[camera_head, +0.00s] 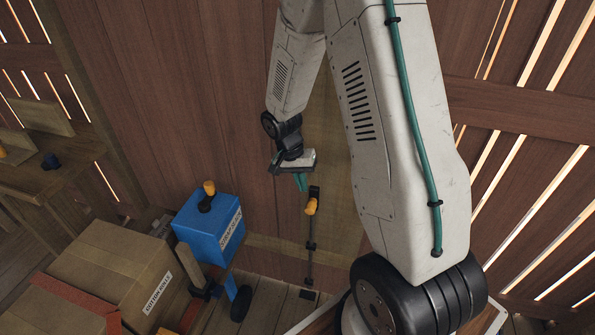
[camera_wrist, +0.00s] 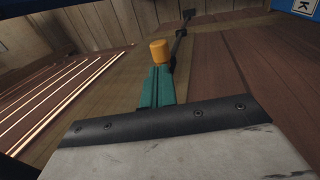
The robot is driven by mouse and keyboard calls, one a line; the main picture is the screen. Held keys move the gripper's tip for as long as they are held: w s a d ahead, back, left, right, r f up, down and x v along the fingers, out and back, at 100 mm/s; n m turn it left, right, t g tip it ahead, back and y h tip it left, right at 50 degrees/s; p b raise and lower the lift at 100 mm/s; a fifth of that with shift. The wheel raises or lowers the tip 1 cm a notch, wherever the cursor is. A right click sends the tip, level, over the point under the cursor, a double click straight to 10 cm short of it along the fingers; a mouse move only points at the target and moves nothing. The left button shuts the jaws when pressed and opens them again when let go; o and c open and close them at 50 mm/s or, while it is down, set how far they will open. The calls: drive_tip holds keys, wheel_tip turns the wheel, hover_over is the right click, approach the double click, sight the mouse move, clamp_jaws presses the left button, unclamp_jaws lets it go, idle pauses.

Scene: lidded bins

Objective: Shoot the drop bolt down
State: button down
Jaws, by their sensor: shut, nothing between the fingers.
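The drop bolt is a dark upright rod (camera_head: 310,248) on the lower part of the wooden door, with an orange knob (camera_head: 311,206) near its top. A small dark plate (camera_head: 308,294) lies on the floor below the rod; I cannot tell whether the rod's end enters it. My gripper (camera_head: 302,186), with teal fingers, is shut and empty just above and left of the knob. In the wrist view the knob (camera_wrist: 159,52) appears right at the shut fingertips (camera_wrist: 158,72); I cannot tell whether they touch. The rod runs away behind it.
A blue bin (camera_head: 208,228) with an orange-topped knob stands left of the bolt. A large cardboard box (camera_head: 112,262) is farther left, near a wooden bench (camera_head: 40,180). Slatted plank walls close the right side. The floor around the plate is narrow but clear.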

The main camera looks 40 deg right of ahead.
sight(306, 210)
drive_tip(key=x, duration=0.6)
drive_tip(key=shift+d+f, duration=0.1)
drive_tip(key=shift+f, duration=0.05)
drive_tip(key=shift+s, duration=0.1)
wheel_tip(306, 210, down, 6)
drive_tip(key=shift+f, duration=0.1)
drive_tip(key=shift+s+f, duration=0.1)
drive_tip(key=shift+f, duration=0.1)
drive_tip(key=shift+w+r, duration=0.2)
drive_tip(key=shift+r, duration=0.2)
drive_tip(key=v, duration=1.3)
drive_tip(key=shift+r, duration=0.3)
